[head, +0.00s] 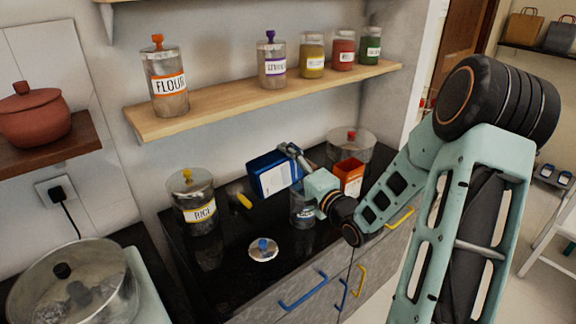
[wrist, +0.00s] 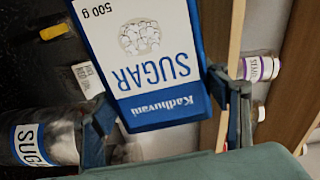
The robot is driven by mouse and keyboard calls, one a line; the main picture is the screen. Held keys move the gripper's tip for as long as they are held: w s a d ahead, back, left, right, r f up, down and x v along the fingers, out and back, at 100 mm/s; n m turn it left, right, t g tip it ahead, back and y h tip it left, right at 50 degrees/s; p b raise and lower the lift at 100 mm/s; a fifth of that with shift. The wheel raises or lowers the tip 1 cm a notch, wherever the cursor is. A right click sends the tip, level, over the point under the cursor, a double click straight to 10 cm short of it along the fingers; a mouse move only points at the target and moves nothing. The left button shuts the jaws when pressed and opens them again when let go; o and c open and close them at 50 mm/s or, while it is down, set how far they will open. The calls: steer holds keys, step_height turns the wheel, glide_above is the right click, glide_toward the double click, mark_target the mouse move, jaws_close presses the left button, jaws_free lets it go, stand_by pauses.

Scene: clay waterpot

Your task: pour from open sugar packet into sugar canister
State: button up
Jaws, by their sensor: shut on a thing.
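My gripper (head: 292,163) is shut on the blue and white sugar packet (head: 268,178) and holds it tilted above the dark counter. In the wrist view the packet (wrist: 150,60) fills the upper middle, its SUGAR lettering turned, between my fingers (wrist: 165,115). The sugar canister (head: 302,218) stands on the counter below my gripper, partly hidden by it; it also shows at the left of the wrist view (wrist: 45,145). A round lid with a blue knob (head: 263,250) lies on the counter in front. The packet's opening and any flowing sugar are not visible.
A jar with a yellow knob (head: 195,205) stands at the counter's left, and a small yellow object (head: 244,201) lies near it. A wooden shelf (head: 240,101) with several jars hangs above.

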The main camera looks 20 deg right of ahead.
steer(key=shift+w+d+r+m+p, duration=0.1)
steer(key=shift+d+r+m+p, duration=0.2)
steer(key=shift+m+p, duration=0.8)
steer(key=shift+w+d+r+m+p, duration=0.1)
steer(key=shift+d+r+m+p, duration=0.2)
steer(key=shift+p, duration=1.5)
stand_by(5.1)
